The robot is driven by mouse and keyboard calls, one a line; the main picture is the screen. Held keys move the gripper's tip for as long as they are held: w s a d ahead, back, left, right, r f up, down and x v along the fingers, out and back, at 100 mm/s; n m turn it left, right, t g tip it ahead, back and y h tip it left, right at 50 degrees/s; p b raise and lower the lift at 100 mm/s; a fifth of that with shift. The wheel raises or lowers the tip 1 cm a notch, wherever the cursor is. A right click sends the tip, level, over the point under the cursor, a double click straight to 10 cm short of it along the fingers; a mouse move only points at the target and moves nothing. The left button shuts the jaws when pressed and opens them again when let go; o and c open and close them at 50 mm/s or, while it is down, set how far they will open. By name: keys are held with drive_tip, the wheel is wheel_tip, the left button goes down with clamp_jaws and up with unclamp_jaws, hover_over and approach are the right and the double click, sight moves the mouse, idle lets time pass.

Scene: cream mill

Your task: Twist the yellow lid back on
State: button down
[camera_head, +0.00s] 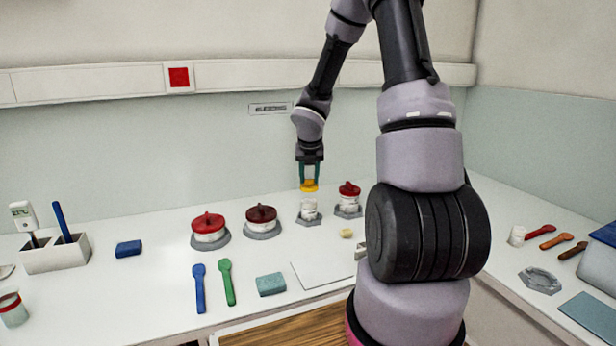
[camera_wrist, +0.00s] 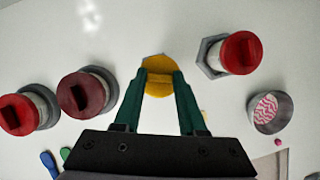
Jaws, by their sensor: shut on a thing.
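The yellow lid (camera_head: 309,186) is between the fingertips of my gripper (camera_head: 311,178), which points straight down and is shut on it. The white jar (camera_head: 309,209) stands upright in a grey holder (camera_head: 308,220) directly below the lid. The lid is at or just above the jar's top; I cannot tell whether they touch. In the wrist view the yellow lid (camera_wrist: 156,72) shows between the green fingers of my gripper (camera_wrist: 160,85) and hides the jar beneath it.
Jars with a red lid (camera_head: 208,222) and a dark red lid (camera_head: 261,213) stand left. Another red-lidded jar (camera_head: 348,190) stands close on the right. An open cup with pink-striped contents (camera_wrist: 269,111) is right in the wrist view. A pale yellow block (camera_head: 346,233) lies in front.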

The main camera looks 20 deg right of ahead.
sight(309, 186)
drive_tip(key=shift+f, duration=1.8)
drive_tip(key=shift+f, duration=0.7)
idle(2.2)
drive_tip(key=m, duration=0.2)
drive_tip(key=m+h, duration=0.1)
drive_tip(key=shift+a+g, duration=0.25)
drive_tip(key=shift+g, duration=0.15)
drive_tip(key=shift+d+m+g+h, duration=0.15)
drive_tip(key=shift+m+g+h, duration=0.15)
drive_tip(key=shift+m, duration=0.8)
drive_tip(key=m+g, duration=0.1)
drive_tip(key=m, duration=0.2)
drive_tip(key=shift+w+f+h, duration=0.1)
drive_tip(key=shift+w+h, duration=0.05)
drive_tip(key=shift+h, duration=0.25)
drive_tip(key=shift+m+g, duration=0.3)
drive_tip(key=shift+m, duration=0.8)
